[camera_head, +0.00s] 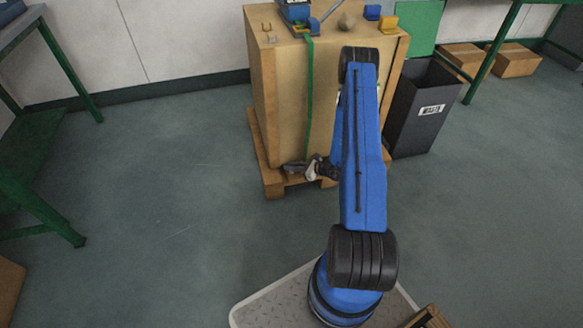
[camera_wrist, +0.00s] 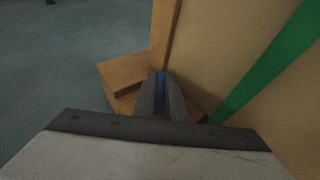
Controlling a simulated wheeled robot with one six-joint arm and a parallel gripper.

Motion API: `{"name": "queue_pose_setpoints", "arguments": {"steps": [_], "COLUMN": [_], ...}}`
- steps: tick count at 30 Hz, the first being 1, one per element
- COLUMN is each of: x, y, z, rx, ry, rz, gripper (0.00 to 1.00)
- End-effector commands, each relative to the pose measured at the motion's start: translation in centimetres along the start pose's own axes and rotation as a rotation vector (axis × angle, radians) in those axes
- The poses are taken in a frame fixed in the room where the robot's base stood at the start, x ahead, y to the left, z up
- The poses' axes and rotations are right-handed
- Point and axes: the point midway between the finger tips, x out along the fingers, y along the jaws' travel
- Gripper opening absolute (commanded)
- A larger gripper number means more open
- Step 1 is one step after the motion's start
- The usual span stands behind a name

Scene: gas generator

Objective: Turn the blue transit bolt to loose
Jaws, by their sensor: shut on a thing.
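In the wrist view my gripper (camera_wrist: 160,95) has its two dark fingers close together, with a narrow blue piece, the blue transit bolt (camera_wrist: 160,79), between them. The fingers hide most of the bolt, so how far it is turned cannot be told. The gripper is low, at the foot of the tall wooden crate (camera_head: 282,100), just above the wooden pallet (camera_head: 274,185). In the head view my gripper (camera_head: 290,167) is small and reaches left from behind my blue arm; the bolt cannot be made out there.
A green strap (camera_head: 310,90) runs down the crate's face, close right of the fingers in the wrist view. A dark bin (camera_head: 420,110) stands right of the crate. Small blue and yellow parts sit on the crate's top. The floor to the left is clear up to a green-legged table (camera_head: 40,190).

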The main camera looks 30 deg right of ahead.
Motion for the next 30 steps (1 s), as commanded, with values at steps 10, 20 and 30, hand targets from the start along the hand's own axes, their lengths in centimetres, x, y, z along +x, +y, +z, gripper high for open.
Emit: {"name": "queue_pose_setpoints", "arguments": {"steps": [10, 20, 30], "x": [-0.01, 0.01, -0.02], "y": [-0.16, -0.03, -0.02], "z": [-0.03, -0.07, -0.05], "rx": [-0.117, -0.192, -0.221], "ry": [0.000, 0.000, 0.001], "rz": [0.274, 0.462, 0.534], "gripper": [0.00, 0.00, 0.00]}}
